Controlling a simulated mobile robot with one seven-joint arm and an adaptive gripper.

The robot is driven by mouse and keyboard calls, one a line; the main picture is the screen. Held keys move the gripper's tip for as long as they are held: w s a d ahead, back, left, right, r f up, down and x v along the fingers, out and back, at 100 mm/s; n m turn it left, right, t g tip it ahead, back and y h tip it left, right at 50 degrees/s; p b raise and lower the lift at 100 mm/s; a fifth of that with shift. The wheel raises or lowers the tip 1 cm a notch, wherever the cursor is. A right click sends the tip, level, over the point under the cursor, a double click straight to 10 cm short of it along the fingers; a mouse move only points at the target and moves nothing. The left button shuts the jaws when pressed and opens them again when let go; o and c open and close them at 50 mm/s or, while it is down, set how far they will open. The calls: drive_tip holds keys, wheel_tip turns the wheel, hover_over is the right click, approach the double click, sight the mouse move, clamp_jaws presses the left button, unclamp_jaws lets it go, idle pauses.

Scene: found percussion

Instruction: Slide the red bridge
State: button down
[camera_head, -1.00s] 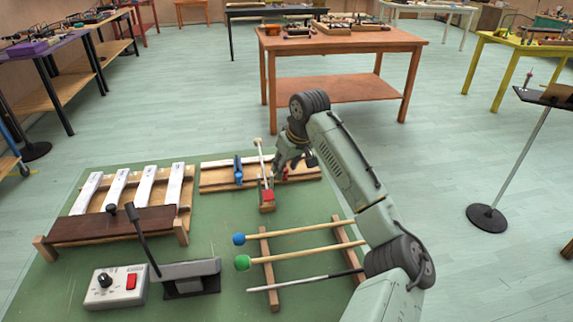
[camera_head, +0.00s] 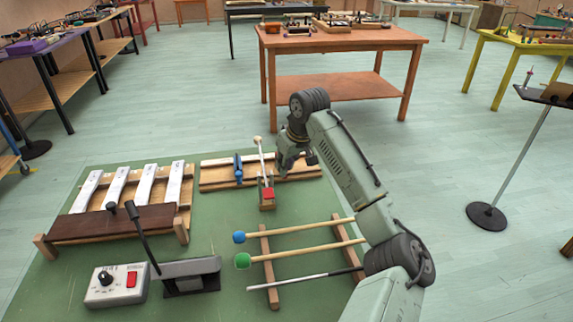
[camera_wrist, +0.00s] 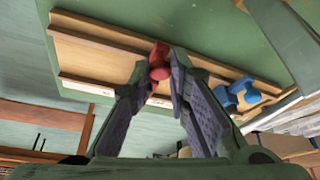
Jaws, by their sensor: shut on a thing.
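The red bridge (camera_wrist: 158,62) is between my fingertips in the wrist view, on a long wooden board with rails. My gripper (camera_wrist: 158,76) is shut on it. In the head view my gripper (camera_head: 286,170) is low over the right part of the board (camera_head: 212,181), and it hides the red bridge there. A blue bridge (camera_head: 238,168) stands on the left part of this board; it also shows in the wrist view (camera_wrist: 246,92), apart from my fingers.
An upright stick with a pale ball and a red block (camera_head: 268,193) stands just in front of the board, close to my gripper. White bars on a wooden frame (camera_head: 183,228) lie left. Blue-tipped (camera_head: 239,238) and green-tipped (camera_head: 243,261) mallets rest in front.

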drive_tip(key=shift+a, duration=0.1)
idle(0.3)
drive_tip(key=shift+s+a+p, duration=0.15)
drive_tip(key=shift+a+p, duration=0.05)
drive_tip(key=shift+a, duration=0.4)
drive_tip(key=shift+s+a+p, duration=0.15)
drive_tip(key=shift+a+p, duration=0.05)
drive_tip(key=shift+a, duration=0.4)
drive_tip(key=c, duration=1.5)
unclamp_jaws()
drive_tip(key=v, duration=1.2)
drive_tip(key=shift+s+f, duration=0.1)
drive_tip(key=shift+f, duration=0.05)
